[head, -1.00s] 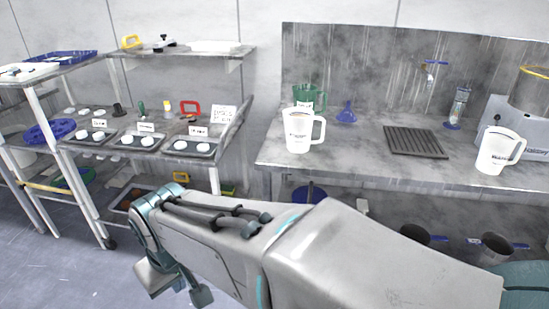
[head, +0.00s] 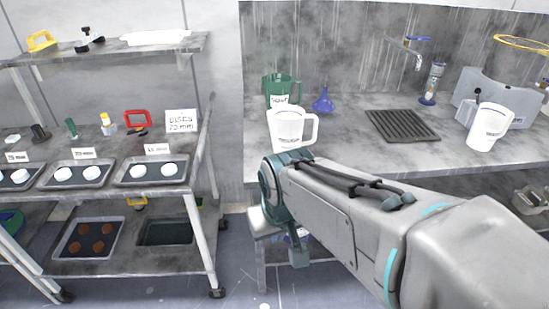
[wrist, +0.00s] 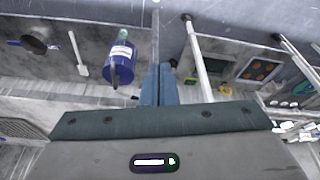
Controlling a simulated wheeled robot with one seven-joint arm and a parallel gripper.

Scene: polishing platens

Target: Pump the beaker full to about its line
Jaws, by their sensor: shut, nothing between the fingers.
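A white handled jug (head: 289,127) stands upright near the bench's front left, behind my arm's bent end. A second white jug (head: 489,127) stands at the right. A green jug (head: 282,88) with a label stands behind the first. I cannot tell which is the beaker, and no fill line or level can be made out. Below the bench, the wrist view shows a blue container (wrist: 119,70) with a white label and a dark spout-like part, possibly the pump. My gripper (wrist: 158,70) is shut and empty beside it, apart from it.
The bench (head: 350,150) also holds a blue funnel (head: 323,101), a dark drain grate (head: 402,125), a tap (head: 412,47) and a grey machine (head: 470,92). A shelf rack (head: 200,235) with trays stands left. Floor between rack and bench is open.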

